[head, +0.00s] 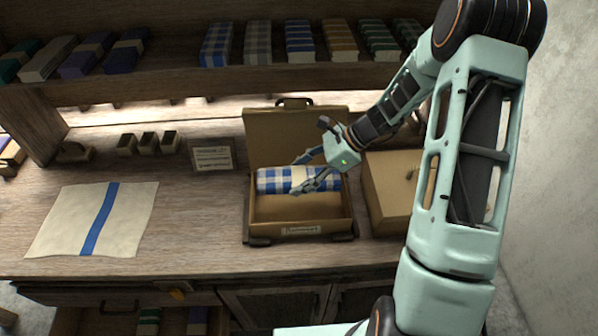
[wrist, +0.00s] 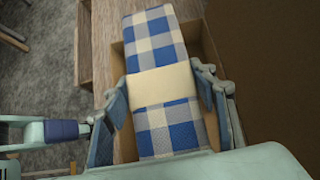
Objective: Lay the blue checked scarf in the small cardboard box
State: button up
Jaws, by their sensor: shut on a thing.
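The blue checked scarf (head: 275,180) is a rolled or folded bundle of blue and white checks with a cream band around its middle. In the head view it lies across the back part of the small cardboard box (head: 262,229), whose lid stands open behind. My gripper (head: 309,172) is shut on the scarf around its middle. In the wrist view the scarf (wrist: 172,130) runs between the two fingers of my gripper (wrist: 166,92), and the box wall (wrist: 208,45) shows beside it. I cannot tell whether the scarf touches the box floor.
A closed cardboard box (head: 388,190) stands just right of the small box. A cream cloth with a blue stripe (head: 60,215) lies on the counter at left. A small framed sign (head: 213,157) stands behind. A shelf of folded scarves (head: 258,45) runs above. Counter between cloth and box is clear.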

notch_tip(320, 180, down, 12)
jog(key=b, duration=0.8)
jog(key=shift+r, duration=0.15)
jog(key=o, duration=1.3)
jog(key=v, duration=1.2)
